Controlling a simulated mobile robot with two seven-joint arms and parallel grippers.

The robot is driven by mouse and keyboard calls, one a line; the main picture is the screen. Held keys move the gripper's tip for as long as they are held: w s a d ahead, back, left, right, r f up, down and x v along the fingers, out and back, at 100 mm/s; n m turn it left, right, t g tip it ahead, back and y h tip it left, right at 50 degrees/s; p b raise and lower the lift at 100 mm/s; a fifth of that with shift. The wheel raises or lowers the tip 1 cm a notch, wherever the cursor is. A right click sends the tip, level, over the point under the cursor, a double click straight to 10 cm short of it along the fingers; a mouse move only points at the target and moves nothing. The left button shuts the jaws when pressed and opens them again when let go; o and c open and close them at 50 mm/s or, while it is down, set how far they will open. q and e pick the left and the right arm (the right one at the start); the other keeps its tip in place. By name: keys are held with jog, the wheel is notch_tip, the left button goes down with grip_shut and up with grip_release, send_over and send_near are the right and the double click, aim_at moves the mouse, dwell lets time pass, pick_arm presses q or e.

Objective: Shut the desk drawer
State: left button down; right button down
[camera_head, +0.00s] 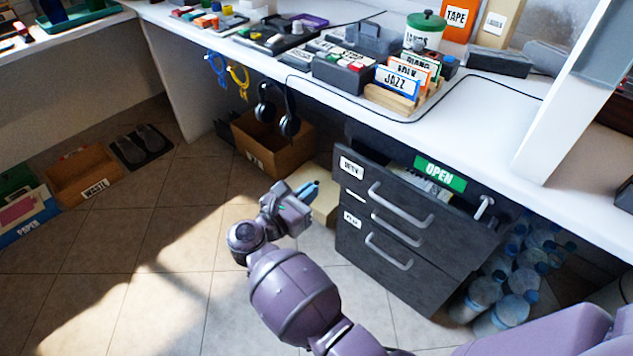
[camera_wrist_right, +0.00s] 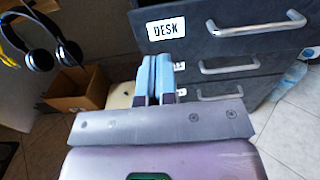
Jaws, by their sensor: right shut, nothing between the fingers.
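The desk drawer (camera_head: 378,187) is the top one of a dark grey cabinet under the desk. It stands partly pulled out, and papers or cards show in the gap behind its front. Its front, with a "DESK" label and a silver bar handle, also shows in the right wrist view (camera_wrist_right: 225,32). My right gripper (camera_head: 310,190) is shut and empty, with blue fingertips, left of the drawer front in the head view. In the right wrist view its fingers (camera_wrist_right: 155,75) overlap the lower left of the drawer front; I cannot tell whether they touch. My left gripper is not in view.
Lower drawers (camera_head: 385,262) have bar handles. Headphones (camera_head: 287,110) hang from the desk edge above a brown box (camera_head: 262,140). Water bottles (camera_head: 510,285) stand right of the cabinet.

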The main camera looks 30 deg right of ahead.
aim_at(352, 156)
jog(key=b+x, duration=0.1)
jog(key=x, duration=1)
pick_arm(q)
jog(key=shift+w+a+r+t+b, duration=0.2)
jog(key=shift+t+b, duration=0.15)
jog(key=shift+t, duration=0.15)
pick_arm(e)
jog(key=shift+x, duration=0.8)
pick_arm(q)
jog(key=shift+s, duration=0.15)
pick_arm(e)
jog(key=shift+r, duration=0.1)
jog(key=shift+w+d, duration=0.15)
jog(key=shift+d, duration=0.2)
jog(key=shift+x, duration=0.9)
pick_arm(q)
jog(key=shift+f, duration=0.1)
